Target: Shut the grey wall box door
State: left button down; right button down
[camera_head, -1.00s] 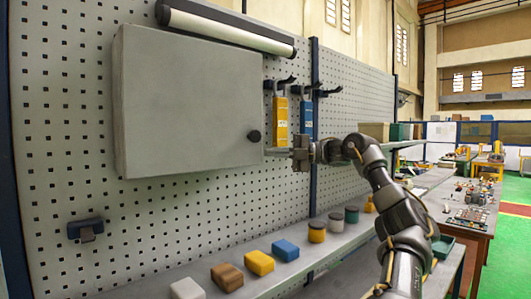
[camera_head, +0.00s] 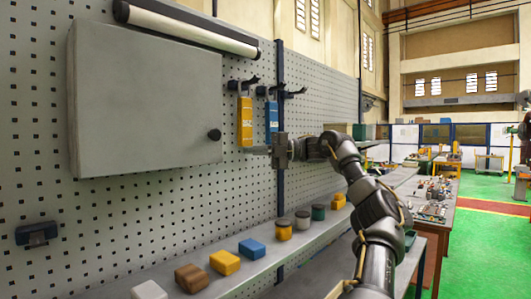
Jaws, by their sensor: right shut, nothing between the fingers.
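The grey wall box (camera_head: 150,90) hangs on the perforated panel at the upper left. Its door looks flush with the box body, with no gap that I can see. A dark round knob (camera_head: 214,135) sits near the door's lower right edge. My right gripper (camera_head: 256,150) is shut and empty. It is to the right of the knob and slightly lower, apart from the door, with its fingers pointing left. My left gripper is not in view.
A yellow tool (camera_head: 245,122) and a blue tool (camera_head: 271,118) hang on hooks just behind my right gripper. Below, a shelf (camera_head: 190,270) carries several coloured blocks and jars. A dark bracket (camera_head: 37,233) is on the panel at lower left. Open green floor lies at right.

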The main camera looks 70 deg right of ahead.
jog(key=d+p, duration=0.2)
jog(key=d, duration=0.5)
jog(key=shift+w+d+f, duration=0.2)
jog(key=shift+w+d, duration=0.1)
jog(key=shift+d, duration=0.05)
jog(key=shift+s, duration=0.15)
